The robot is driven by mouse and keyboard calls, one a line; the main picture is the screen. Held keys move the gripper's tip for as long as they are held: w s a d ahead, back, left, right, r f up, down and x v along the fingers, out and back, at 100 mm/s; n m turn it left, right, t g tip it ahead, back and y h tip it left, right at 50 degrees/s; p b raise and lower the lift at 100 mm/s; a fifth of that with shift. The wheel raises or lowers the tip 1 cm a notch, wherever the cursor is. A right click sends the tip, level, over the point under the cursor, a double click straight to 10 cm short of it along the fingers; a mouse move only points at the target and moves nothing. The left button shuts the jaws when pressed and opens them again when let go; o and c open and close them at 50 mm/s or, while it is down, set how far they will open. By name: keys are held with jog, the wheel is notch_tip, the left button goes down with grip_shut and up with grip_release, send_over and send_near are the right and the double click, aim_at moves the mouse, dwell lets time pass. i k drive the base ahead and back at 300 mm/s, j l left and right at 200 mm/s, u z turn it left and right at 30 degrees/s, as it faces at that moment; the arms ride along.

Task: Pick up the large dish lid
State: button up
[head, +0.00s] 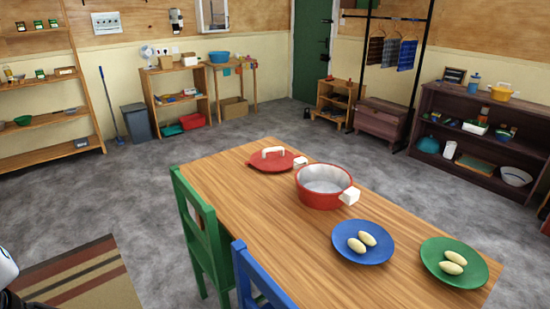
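The large dish lid (262,165) is red, round and flat with a white arched handle on top. It lies handle up at the far left end of the wooden table (265,225). A red pot (322,199) with a pale inside and white side handles stands open just right of and nearer than the lid. One of its handles appears close to the lid's edge; I cannot tell if they touch. My gripper's fingers are not in view. Only a white rounded piece of my arm shows at the left edge of the head view, far from the lid.
A blue plate (346,254) and a green plate (438,272) each hold pale oval items. Green (198,240) and blue (247,275) chairs stand along the table's left side. Grey floor is open left of and beyond the table; a striped rug (90,265) lies at lower left.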

aim_at(277, 159)
jog(key=i+j+z, duration=0.1)
jog(key=i+j, duration=0.25)
jog(key=i+j+z, duration=0.1)
jog(key=i+j, duration=0.25)
jog(key=j, duration=0.2)
jog(key=i+j+z, duration=0.15)
jog(key=i+j, duration=0.15)
jog(key=j, duration=0.2)
jog(key=i+j+z, duration=0.1)
jog(key=i+j, duration=0.2)
jog(key=j, duration=0.25)
jog(key=i+j+z, duration=0.1)
jog(key=i+j, duration=0.2)
jog(key=j, duration=0.25)
jog(key=i+j+z, duration=0.1)
jog(key=i+j, duration=0.15)
jog(key=j, duration=0.3)
jog(key=i+j+z, duration=0.15)
jog(key=j, duration=0.45)
jog(key=i+j+z, duration=0.1)
jog(key=i+j, duration=0.2)
jog(key=j, duration=0.35)
